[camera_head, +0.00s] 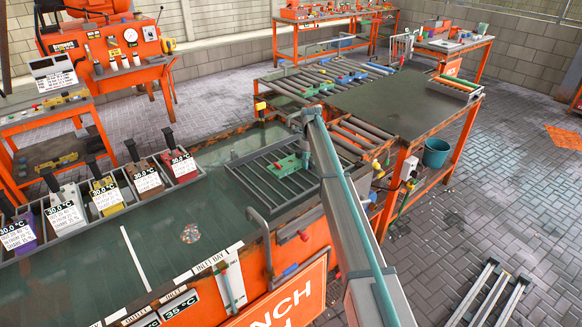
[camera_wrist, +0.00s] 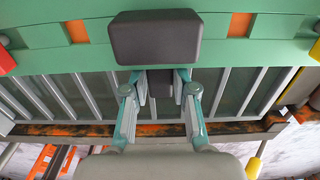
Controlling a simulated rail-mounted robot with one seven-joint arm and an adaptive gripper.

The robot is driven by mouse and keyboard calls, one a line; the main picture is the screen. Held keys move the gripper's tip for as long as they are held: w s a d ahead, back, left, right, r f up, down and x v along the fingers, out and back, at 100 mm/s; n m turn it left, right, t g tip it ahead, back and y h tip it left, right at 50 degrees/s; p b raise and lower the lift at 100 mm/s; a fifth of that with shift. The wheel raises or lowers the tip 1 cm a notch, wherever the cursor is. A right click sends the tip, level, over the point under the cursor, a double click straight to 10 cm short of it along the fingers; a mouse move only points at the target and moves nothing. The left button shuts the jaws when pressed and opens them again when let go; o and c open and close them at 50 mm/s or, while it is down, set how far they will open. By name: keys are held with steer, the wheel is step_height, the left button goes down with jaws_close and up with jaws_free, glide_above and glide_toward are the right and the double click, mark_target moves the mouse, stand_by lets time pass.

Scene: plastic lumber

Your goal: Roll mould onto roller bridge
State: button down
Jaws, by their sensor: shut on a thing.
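A green mould (camera_head: 288,164) lies on a rack of grey bars (camera_head: 258,178) at the far end of the tank. In the wrist view the mould (camera_wrist: 60,62) spans the top, with a dark grey block handle (camera_wrist: 155,37) at its middle. My gripper (camera_wrist: 160,98) has its two fingers closed about the dark stem below that block.
Several labelled moulds (camera_head: 106,196) with black handles stand along the tank's left side. A dark table (camera_head: 395,103) adjoins the rollers. A further roller line (camera_head: 325,78) holds small coloured parts. A bent grey rail (camera_head: 262,238) rises at the tank's front edge.

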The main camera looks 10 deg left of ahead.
steer(key=shift+w, duration=0.1)
steer(key=shift+w+d, duration=1.4)
steer(key=shift+w, duration=0.05)
steer(key=shift+w+d+p, duration=0.5)
steer(key=shift+w+d, duration=0.15)
steer(key=shift+w, duration=0.05)
steer(key=shift+c, duration=2.2)
jaws_free()
steer(key=shift+s+f, duration=0.1)
